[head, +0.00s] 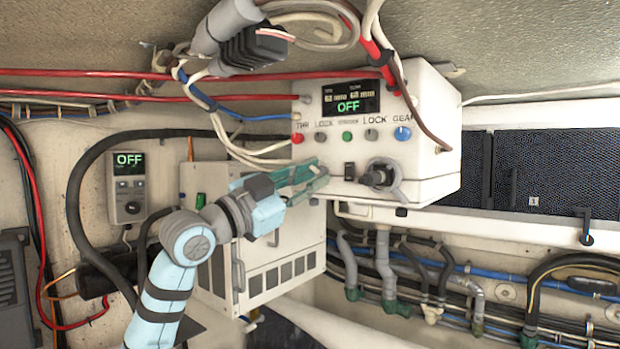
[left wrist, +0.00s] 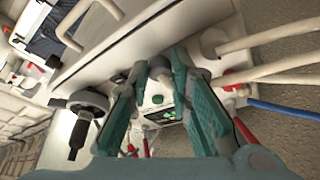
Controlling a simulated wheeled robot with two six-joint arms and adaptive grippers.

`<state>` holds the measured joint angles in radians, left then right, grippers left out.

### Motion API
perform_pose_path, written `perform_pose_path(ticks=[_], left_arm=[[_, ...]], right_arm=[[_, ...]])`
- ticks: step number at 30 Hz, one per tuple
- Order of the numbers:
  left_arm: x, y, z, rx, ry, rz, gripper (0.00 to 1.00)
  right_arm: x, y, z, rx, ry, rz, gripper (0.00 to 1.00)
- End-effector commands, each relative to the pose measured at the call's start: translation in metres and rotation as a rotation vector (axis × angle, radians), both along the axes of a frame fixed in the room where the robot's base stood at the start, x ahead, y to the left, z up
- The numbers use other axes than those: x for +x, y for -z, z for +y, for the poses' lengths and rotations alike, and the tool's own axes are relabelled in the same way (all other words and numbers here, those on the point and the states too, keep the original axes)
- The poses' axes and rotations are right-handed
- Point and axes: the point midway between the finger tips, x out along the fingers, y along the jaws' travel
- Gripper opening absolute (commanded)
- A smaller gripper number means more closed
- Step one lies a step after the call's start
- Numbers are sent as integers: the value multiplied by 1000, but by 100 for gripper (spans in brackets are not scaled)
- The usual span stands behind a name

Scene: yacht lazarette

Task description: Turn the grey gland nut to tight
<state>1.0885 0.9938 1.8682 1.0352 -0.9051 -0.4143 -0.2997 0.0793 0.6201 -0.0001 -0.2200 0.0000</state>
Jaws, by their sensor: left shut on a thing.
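The grey gland nut (left wrist: 160,68) shows between my fingertips in the left wrist view, partly covered by the fingers. In the head view I cannot make it out behind the fingers. My left gripper (head: 316,177) reaches in from the left to the lower left edge of the white control box (head: 437,115). Its teal fingers, also in the left wrist view (left wrist: 158,75), are closed on the nut. How far the nut is turned does not show. My right gripper is not in view.
The box front carries a display (head: 350,98) reading OFF, several coloured knobs and a protruding dark knob (head: 378,176). White cables (head: 250,150) and red cables run close by on the left. A vented white cabinet (head: 285,270) stands below my gripper.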

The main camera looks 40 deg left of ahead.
Motion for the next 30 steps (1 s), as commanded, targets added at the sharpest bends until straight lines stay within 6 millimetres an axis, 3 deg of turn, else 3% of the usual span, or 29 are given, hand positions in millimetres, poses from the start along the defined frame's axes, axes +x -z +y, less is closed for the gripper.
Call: perform_pose_path(ticks=[18, 30], left_arm=[[-1, -6, 4, 539, 0, 6, 0], [0, -7, 5, 703, -1, 11, 0]], right_arm=[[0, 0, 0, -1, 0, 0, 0], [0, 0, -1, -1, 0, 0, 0]])
